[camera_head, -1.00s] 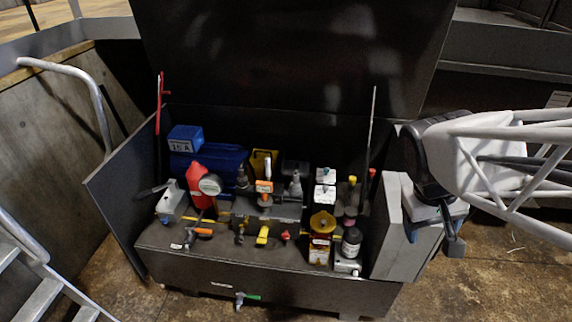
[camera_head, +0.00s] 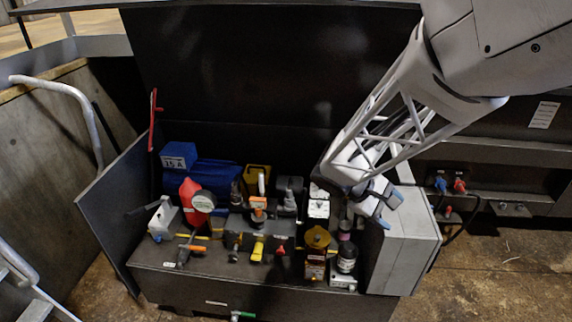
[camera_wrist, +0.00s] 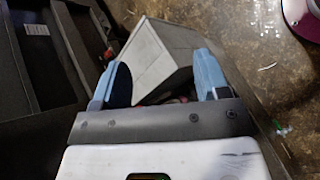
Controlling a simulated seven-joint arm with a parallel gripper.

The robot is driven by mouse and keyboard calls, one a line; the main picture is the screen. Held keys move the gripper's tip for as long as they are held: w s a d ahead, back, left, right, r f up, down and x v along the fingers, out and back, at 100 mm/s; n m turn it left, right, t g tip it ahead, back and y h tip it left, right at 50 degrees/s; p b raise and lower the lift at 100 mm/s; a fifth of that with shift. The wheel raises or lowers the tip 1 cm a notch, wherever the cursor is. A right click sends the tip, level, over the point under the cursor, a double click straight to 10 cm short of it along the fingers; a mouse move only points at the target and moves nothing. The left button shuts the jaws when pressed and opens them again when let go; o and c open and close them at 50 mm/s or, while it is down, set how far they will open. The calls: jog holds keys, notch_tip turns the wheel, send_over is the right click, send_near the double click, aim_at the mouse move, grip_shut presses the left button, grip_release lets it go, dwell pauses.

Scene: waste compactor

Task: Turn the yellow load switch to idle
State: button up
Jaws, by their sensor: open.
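Several yellow parts show among the fittings in the open dark cabinet. A small yellow handle (camera_head: 258,247) is on the front deck. I cannot tell which is the load switch, and no idle marking is readable. My gripper (camera_head: 383,209) is open and empty, with blue fingers, above the cabinet's right end. In the wrist view its fingers (camera_wrist: 160,75) point toward a grey box, apart from the yellow parts.
The grey box (camera_head: 400,250) forms the cabinet's right side; it also shows in the wrist view (camera_wrist: 165,55). The raised dark lid (camera_head: 240,75) stands behind. Red, blue and grey fittings crowd the deck. Blue and red connectors (camera_head: 450,185) are at the right wall.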

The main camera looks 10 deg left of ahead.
jog(key=w+a+f+n+t+h, duration=0.35)
jog(key=w+a+f+n, duration=0.25)
jog(key=w+a+f, duration=0.35)
jog(key=n+t+y, duration=0.6)
jog(key=n+t, duration=0.7)
jog(key=n, duration=0.1)
send_over(255, 259)
jog(key=d, duration=1.1)
notch_tip(255, 259, down, 24)
jog(key=s+a+f+n+y, duration=0.1)
jog(key=a+f+n+y, duration=0.1)
jog(key=f, duration=0.3)
jog(key=s+a+f+n+t+y, duration=0.1)
jog(key=s+a+f+n+y, duration=0.1)
jog(key=a+f, duration=0.3)
jog(key=s+a+f+n+y, duration=0.2)
jog(key=a+f+y, duration=0.1)
jog(key=f, duration=0.3)
jog(key=shift+s+a+y, duration=0.1)
jog(key=shift+a+y, duration=0.25)
jog(key=shift+a, duration=0.1)
jog(key=shift+w, duration=3.95)
jog(key=c, duration=0.9)
